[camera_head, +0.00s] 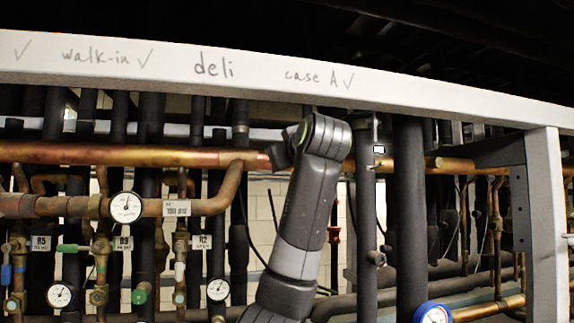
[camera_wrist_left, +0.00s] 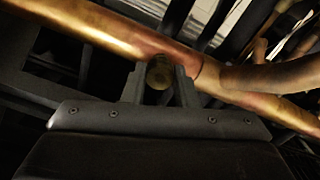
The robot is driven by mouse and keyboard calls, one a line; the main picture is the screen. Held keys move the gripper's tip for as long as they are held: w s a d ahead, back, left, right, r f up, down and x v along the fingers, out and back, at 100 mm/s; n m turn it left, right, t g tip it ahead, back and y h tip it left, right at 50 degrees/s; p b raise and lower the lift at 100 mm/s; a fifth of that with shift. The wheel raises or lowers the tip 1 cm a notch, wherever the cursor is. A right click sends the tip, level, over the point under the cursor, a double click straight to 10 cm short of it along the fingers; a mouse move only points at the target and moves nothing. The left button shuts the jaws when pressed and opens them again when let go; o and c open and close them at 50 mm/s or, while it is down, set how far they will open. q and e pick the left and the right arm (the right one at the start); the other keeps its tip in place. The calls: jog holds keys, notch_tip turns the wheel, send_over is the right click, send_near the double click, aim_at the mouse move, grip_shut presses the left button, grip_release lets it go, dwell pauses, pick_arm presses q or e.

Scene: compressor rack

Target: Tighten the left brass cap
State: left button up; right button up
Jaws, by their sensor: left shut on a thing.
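A small round brass cap (camera_wrist_left: 158,73) sits against the copper pipe (camera_wrist_left: 110,28) in the left wrist view. My left gripper (camera_wrist_left: 161,83) has one finger on each side of this cap and is shut on it. In the head view my left arm rises from the bottom middle, and its wrist is at the copper pipe (camera_head: 120,153). The wrist hides the fingers and the cap there. I cannot tell from these views how tight the cap is. My right gripper is not in view.
A white beam (camera_head: 265,80) with handwriting crosses above the arm, and a white post (camera_head: 546,220) stands at right. Dark insulated pipes (camera_head: 410,210) stand close to the right of the arm. Gauges (camera_head: 126,207), valves and tags crowd the left. A blue-rimmed gauge (camera_head: 432,313) is at lower right.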

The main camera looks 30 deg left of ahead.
pick_arm(q)
jog(key=m+b, duration=0.8)
jog(key=m, duration=1.9)
jog(key=shift+b, duration=0.4)
jog(key=o, duration=1)
jog(key=shift+w, duration=0.1)
